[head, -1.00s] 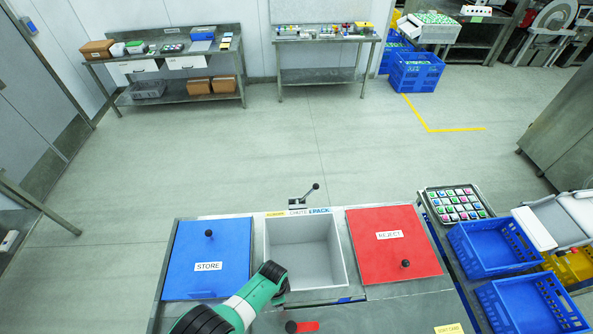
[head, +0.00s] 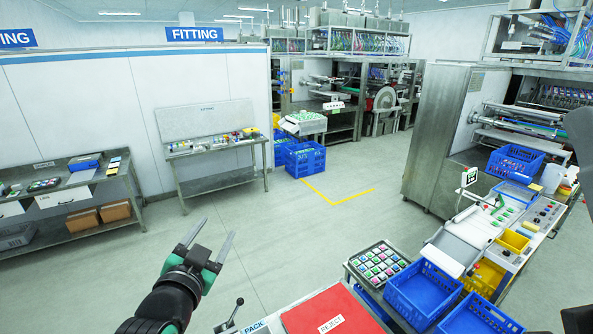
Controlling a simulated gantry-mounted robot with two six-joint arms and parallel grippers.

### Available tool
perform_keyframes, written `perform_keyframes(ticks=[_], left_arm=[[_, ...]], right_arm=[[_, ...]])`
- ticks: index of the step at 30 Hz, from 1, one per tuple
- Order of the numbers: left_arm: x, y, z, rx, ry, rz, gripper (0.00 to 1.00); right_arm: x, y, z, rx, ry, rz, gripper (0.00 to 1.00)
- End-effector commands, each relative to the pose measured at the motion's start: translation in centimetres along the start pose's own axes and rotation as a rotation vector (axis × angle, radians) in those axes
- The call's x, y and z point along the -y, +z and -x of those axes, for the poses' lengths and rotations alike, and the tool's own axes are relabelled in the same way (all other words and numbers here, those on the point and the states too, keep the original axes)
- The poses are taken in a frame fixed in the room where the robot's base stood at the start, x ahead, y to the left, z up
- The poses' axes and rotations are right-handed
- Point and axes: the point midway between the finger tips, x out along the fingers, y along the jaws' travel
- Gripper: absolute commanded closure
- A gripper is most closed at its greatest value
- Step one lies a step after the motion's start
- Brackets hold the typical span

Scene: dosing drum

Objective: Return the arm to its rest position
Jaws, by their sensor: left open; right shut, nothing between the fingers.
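My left gripper (head: 219,227) is at the lower left of the head view. Its two grey fingers are spread apart and point away from me, with nothing between them. It is raised over the floor, left of the station with the red REJECT lid (head: 328,314). My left arm comes in from the bottom edge. My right gripper is outside the view.
A lever (head: 230,317) stands beside the REJECT lid, right of my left arm. A tray of coloured pieces (head: 377,264) and blue crates (head: 422,293) lie to the right. Open floor (head: 290,232) stretches ahead. Benches stand along the far wall.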

Motion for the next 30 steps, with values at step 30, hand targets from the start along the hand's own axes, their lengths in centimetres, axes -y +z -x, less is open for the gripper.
perform_keyframes(ticks=[30], left_arm=[[12.1,-22.2,27.6,-0.902,-0.231,0.456,0.0]], right_arm=[[0.0,0.0,0.0,0.0,0.0,0.0,1.0]])
